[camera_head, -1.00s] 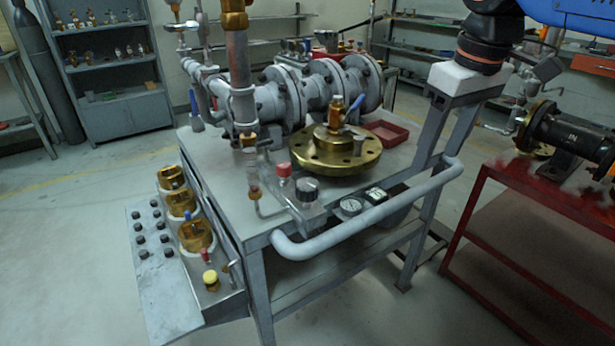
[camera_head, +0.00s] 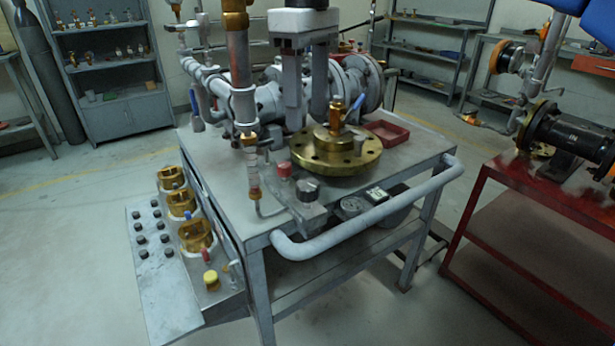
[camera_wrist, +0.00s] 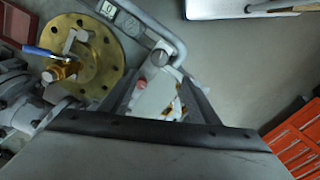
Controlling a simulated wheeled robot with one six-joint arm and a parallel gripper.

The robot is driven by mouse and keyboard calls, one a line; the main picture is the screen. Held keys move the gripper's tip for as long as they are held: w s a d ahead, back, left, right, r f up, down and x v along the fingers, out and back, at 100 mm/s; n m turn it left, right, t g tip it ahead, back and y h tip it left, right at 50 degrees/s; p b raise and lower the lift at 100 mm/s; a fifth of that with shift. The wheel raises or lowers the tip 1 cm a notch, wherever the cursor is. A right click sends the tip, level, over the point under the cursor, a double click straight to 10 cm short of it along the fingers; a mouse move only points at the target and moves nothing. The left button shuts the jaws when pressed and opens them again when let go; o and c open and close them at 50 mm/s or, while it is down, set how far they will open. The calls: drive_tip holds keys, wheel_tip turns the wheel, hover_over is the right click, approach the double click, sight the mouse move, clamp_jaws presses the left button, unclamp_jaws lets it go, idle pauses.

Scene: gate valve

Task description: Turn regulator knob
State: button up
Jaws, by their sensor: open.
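A dark round knob (camera_head: 307,187) tops a grey regulator block (camera_head: 308,212) near the front edge of the cart. A red knob (camera_head: 285,170) stands just behind it. In the wrist view the dark knob (camera_wrist: 159,61) and the red knob (camera_wrist: 141,83) show between the fingers. My gripper (camera_head: 305,118) is open and empty, pointing down. In the head view it appears behind and above the knob, in front of the grey pipe flanges. The wrist view also shows my gripper (camera_wrist: 159,76) with its two fingers apart; neither touches the knob.
A brass flange (camera_head: 335,160) with a blue-handled valve stands beside the block. A vertical pipe (camera_head: 240,100) rises to its left. A curved handrail (camera_head: 370,213) and a gauge (camera_head: 352,206) are in front. A red tray (camera_head: 388,134) lies behind.

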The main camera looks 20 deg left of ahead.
sight(308, 183)
wheel_tip(308, 183, down, 15)
drive_tip(key=shift+f, duration=0.1)
idle(0.4)
drive_tip(key=shift+c, duration=0.7)
drive_tip(key=c, duration=0.9)
